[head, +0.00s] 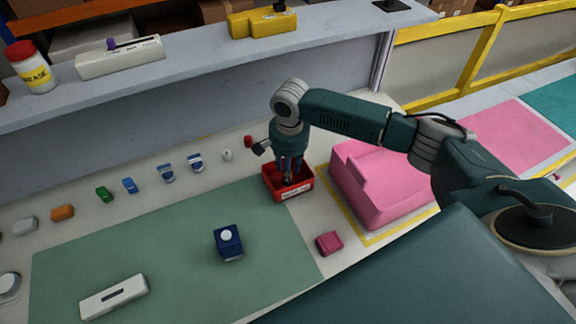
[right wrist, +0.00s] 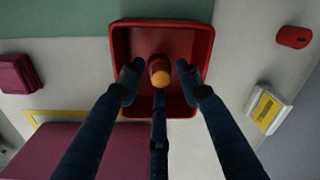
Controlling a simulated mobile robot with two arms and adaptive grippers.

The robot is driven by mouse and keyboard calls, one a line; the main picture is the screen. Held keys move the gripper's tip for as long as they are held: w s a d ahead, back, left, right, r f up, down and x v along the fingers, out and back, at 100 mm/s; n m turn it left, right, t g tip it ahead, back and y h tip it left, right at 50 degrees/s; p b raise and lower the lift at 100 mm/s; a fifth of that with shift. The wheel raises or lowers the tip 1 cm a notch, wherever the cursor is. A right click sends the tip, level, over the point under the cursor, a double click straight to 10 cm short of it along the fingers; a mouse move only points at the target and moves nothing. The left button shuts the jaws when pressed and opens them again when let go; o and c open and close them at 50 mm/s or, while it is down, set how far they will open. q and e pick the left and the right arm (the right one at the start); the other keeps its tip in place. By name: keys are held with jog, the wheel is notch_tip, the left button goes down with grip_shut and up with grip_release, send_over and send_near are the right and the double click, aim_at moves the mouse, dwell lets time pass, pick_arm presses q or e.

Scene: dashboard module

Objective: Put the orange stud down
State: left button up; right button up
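The orange stud (right wrist: 160,73) shows in the right wrist view inside the red tray (right wrist: 120,45), near its middle. My right gripper (head: 290,178) points down into the red tray (head: 281,197) in the head view. In the right wrist view the fingers of my right gripper (right wrist: 158,79) stand spread around the stud, with gaps on the left and right. I cannot tell whether the stud touches the tray floor. In the head view the stud is hidden by the fingers and tray. My left gripper is not in view.
A pink block (head: 375,185) stands right of the tray. A small magenta block (head: 329,243) lies in front. A blue block (head: 229,242) and a white bar (head: 114,297) rest on the green mat (head: 160,255). Several small parts line the back, including an orange one (head: 62,213).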

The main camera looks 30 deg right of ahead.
jog(key=shift+r, duration=0.3)
notch_tip(320, 180, up, 12)
jog(key=b, duration=0.3)
jog(key=shift+s+r, duration=0.15)
jog(key=shift+s, duration=0.15)
